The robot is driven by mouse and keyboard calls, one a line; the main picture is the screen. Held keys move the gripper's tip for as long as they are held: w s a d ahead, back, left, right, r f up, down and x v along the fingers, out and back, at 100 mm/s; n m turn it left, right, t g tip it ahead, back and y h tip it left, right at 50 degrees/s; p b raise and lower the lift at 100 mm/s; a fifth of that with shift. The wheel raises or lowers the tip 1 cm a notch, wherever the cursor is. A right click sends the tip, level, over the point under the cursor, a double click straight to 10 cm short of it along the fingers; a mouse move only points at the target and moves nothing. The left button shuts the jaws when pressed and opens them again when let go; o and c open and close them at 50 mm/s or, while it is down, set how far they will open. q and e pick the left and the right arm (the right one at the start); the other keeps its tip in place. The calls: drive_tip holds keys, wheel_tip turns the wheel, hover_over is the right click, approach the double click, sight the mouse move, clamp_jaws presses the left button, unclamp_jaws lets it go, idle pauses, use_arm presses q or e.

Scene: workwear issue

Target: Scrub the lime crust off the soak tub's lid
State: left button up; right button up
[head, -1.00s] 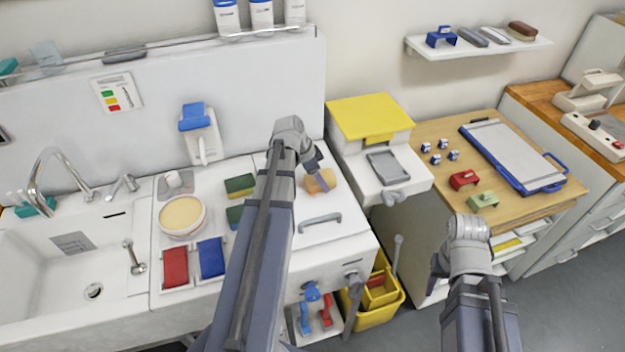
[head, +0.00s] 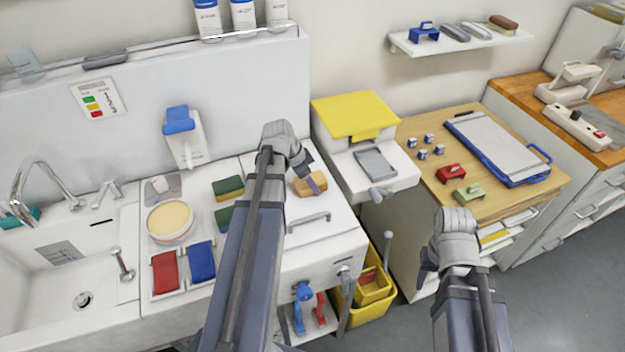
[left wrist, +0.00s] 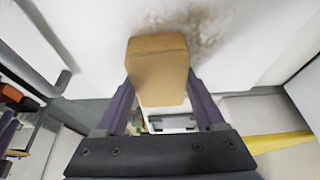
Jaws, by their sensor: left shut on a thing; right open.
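The soak tub's white lid (head: 325,234), with a grey bar handle (head: 308,221), lies in the counter right of the sink. My left gripper (left wrist: 163,108) is shut on a tan, sponge-like block (left wrist: 158,68); the block also shows over the lid's back part in the head view (head: 308,186). In the left wrist view, a brownish blotchy crust (left wrist: 190,28) marks the white surface just beyond the block. Whether the block touches the lid is unclear. My right gripper (head: 428,266) is open and empty, low in front of the wooden-topped cabinet; its fingers are partly hidden.
Green-and-yellow sponges (head: 228,188), a round tub with a cream-coloured top (head: 170,220), and red (head: 166,271) and blue (head: 202,261) cloths lie left of the lid. A yellow-lidded unit (head: 355,113) stands close right. A yellow bucket (head: 372,293) stands below.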

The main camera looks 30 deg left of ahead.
sight(300, 183)
use_arm(q)
drive_tip(key=shift+s+a+f, duration=0.1)
drive_tip(key=shift+s+a, duration=0.9)
drive_tip(key=shift+s, duration=0.25)
drive_tip(key=shift+s+a, duration=1.35)
drive_tip(key=shift+s, duration=0.15)
drive_tip(key=shift+r, duration=0.2)
wheel_tip(300, 183, up, 6)
drive_tip(key=p, duration=0.6)
drive_tip(key=shift+w+d+f, duration=0.1)
wheel_tip(300, 183, up, 3)
drive_tip(key=p, duration=0.3)
